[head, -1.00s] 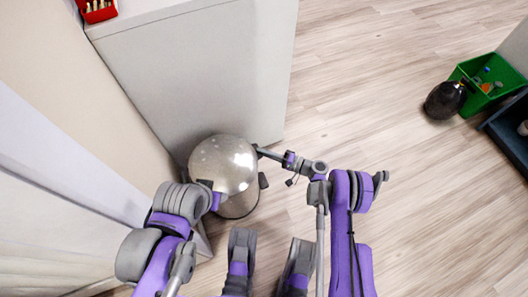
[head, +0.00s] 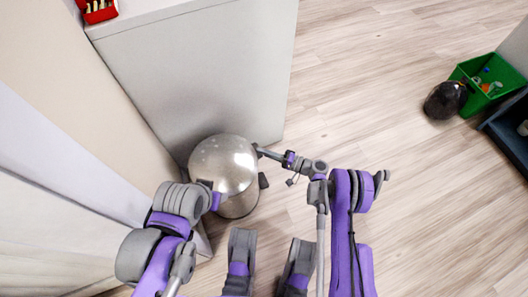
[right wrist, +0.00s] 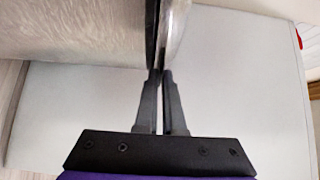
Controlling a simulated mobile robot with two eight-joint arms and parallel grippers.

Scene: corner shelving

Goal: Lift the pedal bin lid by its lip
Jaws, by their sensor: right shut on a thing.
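The pedal bin (head: 224,165) is a round, shiny steel bin with a domed lid, standing upright on the floor against a pale cabinet. My right gripper (head: 259,149) reaches its right side from the right. In the right wrist view my right gripper (right wrist: 160,76) is shut on the lid's thin lip, beside the dark rim. The steel body (right wrist: 75,32) is left of the fingers and a narrow part of the lid (right wrist: 179,22) is to the right. The lid looks closed in the head view. My left arm ends near the bin's lower left; its fingers cannot be made out.
The pale cabinet (head: 200,70) stands directly behind the bin, and a wall runs along the left. A green crate (head: 490,82) with small items and a dark round object (head: 444,101) are far right. The wooden floor (head: 390,110) between is clear.

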